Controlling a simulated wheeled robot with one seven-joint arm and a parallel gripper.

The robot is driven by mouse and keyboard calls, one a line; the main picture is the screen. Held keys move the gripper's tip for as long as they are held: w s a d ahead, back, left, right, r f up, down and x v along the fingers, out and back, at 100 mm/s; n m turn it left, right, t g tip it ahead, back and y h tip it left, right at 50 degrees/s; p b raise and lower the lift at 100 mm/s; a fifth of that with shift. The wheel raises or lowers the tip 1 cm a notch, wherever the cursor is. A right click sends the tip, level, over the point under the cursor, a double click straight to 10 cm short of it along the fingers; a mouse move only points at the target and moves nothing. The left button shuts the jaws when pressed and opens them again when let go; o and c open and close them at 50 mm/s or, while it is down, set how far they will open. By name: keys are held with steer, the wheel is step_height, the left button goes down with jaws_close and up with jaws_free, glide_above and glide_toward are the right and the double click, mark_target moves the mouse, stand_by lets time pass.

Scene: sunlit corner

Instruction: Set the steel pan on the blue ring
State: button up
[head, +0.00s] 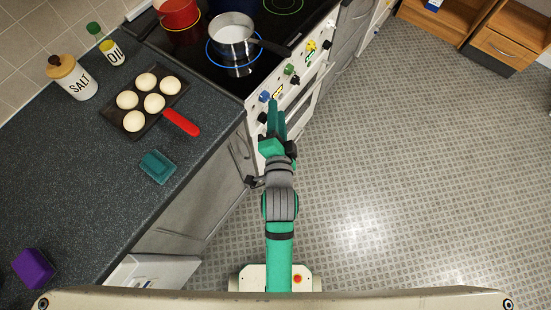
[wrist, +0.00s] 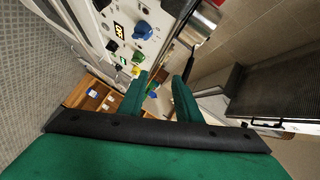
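The steel pan (head: 232,32) stands upright on the black cooktop, its dark handle (head: 275,47) pointing right toward the front edge. The blue ring (head: 208,52) is lit under and around the pan's near side. The pan hides the ring's far part, and I cannot tell if the pan is centred on it. My gripper (head: 277,104) is in front of the stove's knob panel, apart from the pan and handle. In the wrist view its two green fingers (wrist: 161,92) stand apart with nothing held between them. Shiny metal, likely the pan (wrist: 206,18), shows at the top.
Several coloured knobs (head: 264,96) line the stove front.

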steer(key=s+f+n, duration=0.3)
steer(key=s+n, duration=0.3)
steer(key=s, duration=0.8)
steer(key=s+f+n, duration=0.3)
steer(key=s+n, duration=0.3)
steer(key=s, duration=0.9)
steer(key=shift+a+f+n+g, duration=0.15)
steer(key=shift+f+n+g, duration=0.2)
steer(key=shift+n+g, duration=0.05)
steer(key=shift+w, duration=0.1)
